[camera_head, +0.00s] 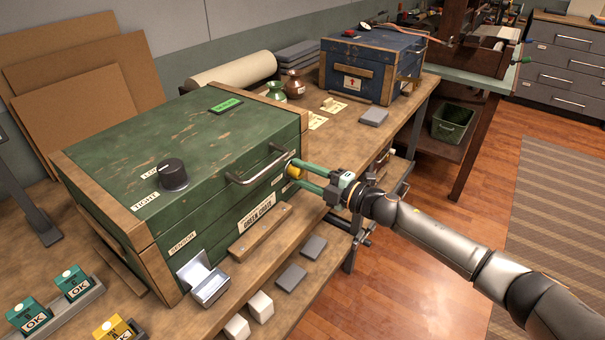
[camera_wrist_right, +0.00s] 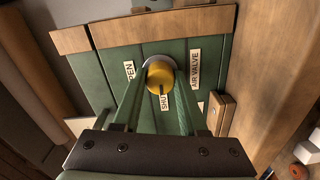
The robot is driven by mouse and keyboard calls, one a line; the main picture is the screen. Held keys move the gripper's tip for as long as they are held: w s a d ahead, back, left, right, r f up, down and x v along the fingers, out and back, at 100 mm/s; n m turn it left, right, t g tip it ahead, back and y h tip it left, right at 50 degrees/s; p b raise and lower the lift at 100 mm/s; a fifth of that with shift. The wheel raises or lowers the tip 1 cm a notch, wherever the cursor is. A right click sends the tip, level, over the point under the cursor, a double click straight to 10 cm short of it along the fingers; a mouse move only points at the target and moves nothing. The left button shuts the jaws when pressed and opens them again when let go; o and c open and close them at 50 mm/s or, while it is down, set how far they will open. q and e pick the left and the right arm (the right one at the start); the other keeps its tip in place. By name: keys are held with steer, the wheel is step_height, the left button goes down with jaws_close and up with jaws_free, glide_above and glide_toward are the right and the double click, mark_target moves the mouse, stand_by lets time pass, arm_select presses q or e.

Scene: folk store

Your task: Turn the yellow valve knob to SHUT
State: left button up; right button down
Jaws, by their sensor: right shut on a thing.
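In the right wrist view the knob (camera_wrist_right: 160,74) sits between my right fingertips (camera_wrist_right: 160,82). An OPEN label (camera_wrist_right: 129,70), a partly hidden SHUT label (camera_wrist_right: 164,102) and an AIR VALVE label (camera_wrist_right: 195,68) surround it. A dark mark on the knob seems to face the SHUT label, but it is small. My left gripper is out of view.
The chest's front has a metal handle (camera_head: 262,168). A blue chest (camera_head: 352,68) stands further back on the workbench. The wooden floor (camera_head: 410,290) at right is open.

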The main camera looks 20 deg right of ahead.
steer(key=shift+n, duration=0.4)
steer(key=shift+c, duration=2.2)
jaws_free()
steer(key=shift+d, duration=0.1)
steer(key=v, duration=1.2)
steer(key=shift+s+b, duration=0.25)
steer(key=shift+b, duration=0.05)
steer(key=shift+d, duration=0.1)
